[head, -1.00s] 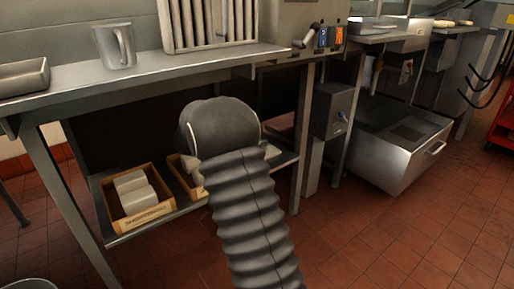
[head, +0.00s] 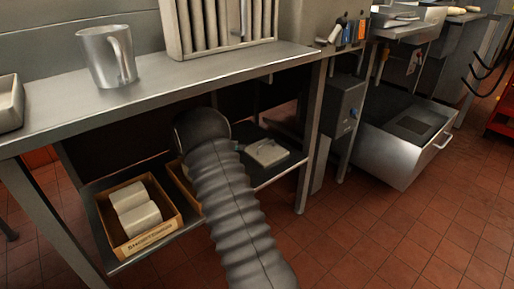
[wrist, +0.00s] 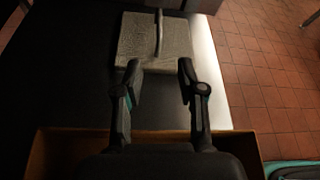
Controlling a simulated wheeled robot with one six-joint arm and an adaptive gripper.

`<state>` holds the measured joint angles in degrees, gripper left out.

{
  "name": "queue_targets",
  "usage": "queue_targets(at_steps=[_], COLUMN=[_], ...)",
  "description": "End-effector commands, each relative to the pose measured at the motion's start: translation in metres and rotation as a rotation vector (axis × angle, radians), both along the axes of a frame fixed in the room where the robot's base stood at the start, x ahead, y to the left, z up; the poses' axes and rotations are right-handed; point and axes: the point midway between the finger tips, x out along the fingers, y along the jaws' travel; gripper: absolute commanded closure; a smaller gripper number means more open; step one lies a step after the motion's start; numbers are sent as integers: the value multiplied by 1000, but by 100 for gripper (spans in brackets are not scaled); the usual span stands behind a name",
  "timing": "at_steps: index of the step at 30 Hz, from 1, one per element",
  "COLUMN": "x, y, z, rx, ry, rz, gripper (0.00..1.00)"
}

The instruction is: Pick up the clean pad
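A flat, pale grey, square pad (head: 267,152) lies on the lower shelf under the steel counter, right of the cardboard boxes. I take it to be the clean pad. In the wrist view the pad (wrist: 140,38) lies ahead of my gripper, with a thin upright handle or bar across its middle. My gripper (wrist: 159,76) is open and empty. Its fingertips appear just short of the pad's near edge, with no clear contact. In the head view my grey arm reaches under the counter and hides the gripper.
A cardboard box (head: 176,222) with pale blocks stands on the shelf's left. A second box (wrist: 46,150) is beneath my gripper, partly hidden. The counter (head: 200,82) overhead carries a metal mug (head: 106,57) and a slatted rack (head: 219,22). A counter leg (head: 311,140) stands right of the pad.

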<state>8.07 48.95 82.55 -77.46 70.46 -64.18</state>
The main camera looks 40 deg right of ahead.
Motion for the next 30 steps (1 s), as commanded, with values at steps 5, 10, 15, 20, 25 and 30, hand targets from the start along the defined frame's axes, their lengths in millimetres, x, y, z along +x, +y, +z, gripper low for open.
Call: queue_targets(at_steps=[5,10,15,20,25,30], x=[2,5,6,6,4,2], y=[-16,-37,-57,-64,-77,-99], z=[-10,-21,-29,-32,-37,-46], rx=[0,0,0,1,1,1], ry=[3,1,1,1,2,2], rz=[7,18,20,20,16,15], gripper=[60,60,60,60,60,60])
